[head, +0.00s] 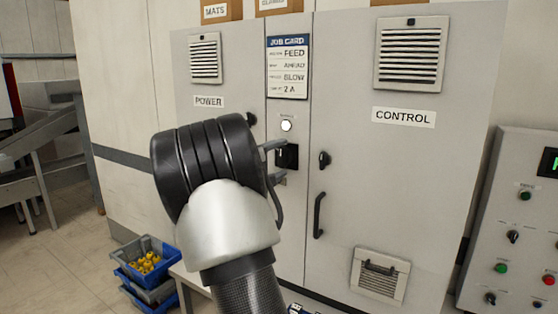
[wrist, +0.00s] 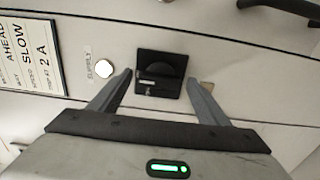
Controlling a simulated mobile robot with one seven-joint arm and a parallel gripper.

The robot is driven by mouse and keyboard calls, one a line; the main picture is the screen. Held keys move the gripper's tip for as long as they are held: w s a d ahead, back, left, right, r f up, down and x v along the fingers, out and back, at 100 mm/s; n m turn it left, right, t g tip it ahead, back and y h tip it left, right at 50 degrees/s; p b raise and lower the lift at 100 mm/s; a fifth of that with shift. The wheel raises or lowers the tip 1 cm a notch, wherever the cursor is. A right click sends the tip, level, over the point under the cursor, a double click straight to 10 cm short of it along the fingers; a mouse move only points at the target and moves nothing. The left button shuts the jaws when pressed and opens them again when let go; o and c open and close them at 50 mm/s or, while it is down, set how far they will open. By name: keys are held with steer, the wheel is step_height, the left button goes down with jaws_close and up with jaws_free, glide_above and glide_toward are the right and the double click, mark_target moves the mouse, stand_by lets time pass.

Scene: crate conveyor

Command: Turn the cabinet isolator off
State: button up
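The cabinet isolator (head: 291,157) is a black switch on the narrow middle panel of the grey cabinet (head: 340,205), below a lit white lamp (head: 287,125). In the wrist view the isolator (wrist: 172,67) is a black square plate with a rounded dark knob and a small pale mark; its exact setting is hard to read. My gripper (wrist: 160,77) is open, its two fingers apart on either side of the isolator, with nothing held. In the head view my gripper (head: 272,160) reaches the switch from the left, and my wrist hides part of the POWER door.
A job card (head: 288,67) hangs above the lamp. The CONTROL door has a black latch (head: 324,159) and a long handle (head: 319,214) right of the isolator. A control panel (head: 515,220) stands at the right. Blue crates (head: 150,268) sit on the floor at the lower left.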

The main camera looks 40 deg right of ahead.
steer(key=c, duration=1)
steer(key=shift+n, duration=0.3)
steer(key=n+b, duration=0.1)
steer(key=n, duration=0.2)
steer(key=shift+n, duration=0.3)
steer(key=n, duration=0.4)
steer(key=shift+n, duration=0.3)
steer(key=n+p, duration=0.2)
steer(key=n, duration=0.3)
steer(key=shift+r+p, duration=0.1)
steer(key=shift+p, duration=0.25)
steer(key=shift+n+p, duration=1.15)
steer(key=shift+n, duration=0.85)
